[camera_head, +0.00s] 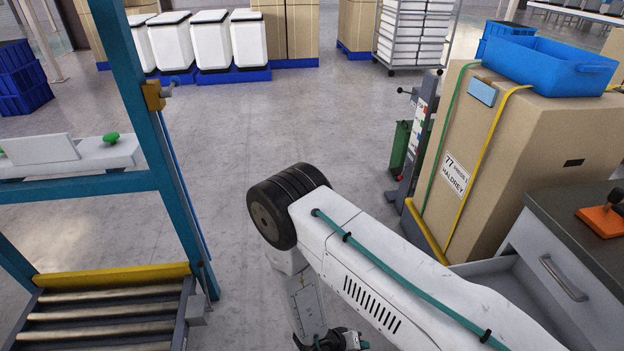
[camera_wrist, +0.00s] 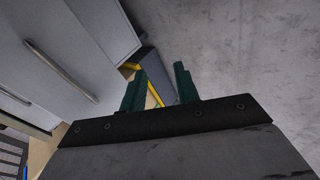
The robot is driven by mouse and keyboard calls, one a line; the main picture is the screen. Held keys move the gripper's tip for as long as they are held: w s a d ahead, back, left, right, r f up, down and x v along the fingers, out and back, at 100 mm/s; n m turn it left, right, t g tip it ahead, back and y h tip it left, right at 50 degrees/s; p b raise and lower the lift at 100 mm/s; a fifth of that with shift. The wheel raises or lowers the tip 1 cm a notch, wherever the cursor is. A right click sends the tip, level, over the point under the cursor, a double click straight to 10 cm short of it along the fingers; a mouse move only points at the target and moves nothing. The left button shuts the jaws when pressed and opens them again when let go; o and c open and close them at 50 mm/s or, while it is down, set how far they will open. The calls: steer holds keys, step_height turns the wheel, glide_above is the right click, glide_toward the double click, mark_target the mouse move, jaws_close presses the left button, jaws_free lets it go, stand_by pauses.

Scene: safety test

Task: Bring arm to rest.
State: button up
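My white arm (camera_head: 375,265) reaches in from the lower right to a black joint in the middle of the head view. From there its forearm drops toward the bottom edge. My gripper (camera_wrist: 160,82) shows two dark green fingers in the wrist view, standing apart with nothing held between them. In the head view only a dark part at the arm's end shows at the bottom edge, and the fingertips cannot be made out there.
A grey drawer cabinet (camera_head: 558,272) stands at the right, with one drawer apparently pulled out; it is also close on the left in the wrist view (camera_wrist: 75,45). A large carton (camera_head: 545,135) stands behind it. A roller conveyor (camera_head: 105,315) is at the left. Open floor (camera_head: 300,115) lies ahead.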

steer(key=w+a+r+g+y, duration=0.2)
steer(key=w+a+r+y, duration=0.2)
steer(key=a+r+y, duration=0.7)
step_height(320, 180, up, 25)
steer(key=s+n+g, duration=0.1)
steer(key=s+g, duration=0.2)
steer(key=s+d+r+t+h, duration=0.1)
steer(key=s+d+r, duration=0.3)
steer(key=d+r, duration=0.4)
steer(key=s+d+r+m+t+h, duration=0.1)
steer(key=s+d+r, duration=0.4)
steer(key=d+r, duration=0.3)
steer(key=s+d+r+t+h, duration=0.1)
steer(key=s+d+r, duration=0.4)
steer(key=d+r, duration=0.3)
step_height(320, 180, up, 3)
steer(key=shift+s+f+t, duration=0.2)
steer(key=shift+t, duration=0.2)
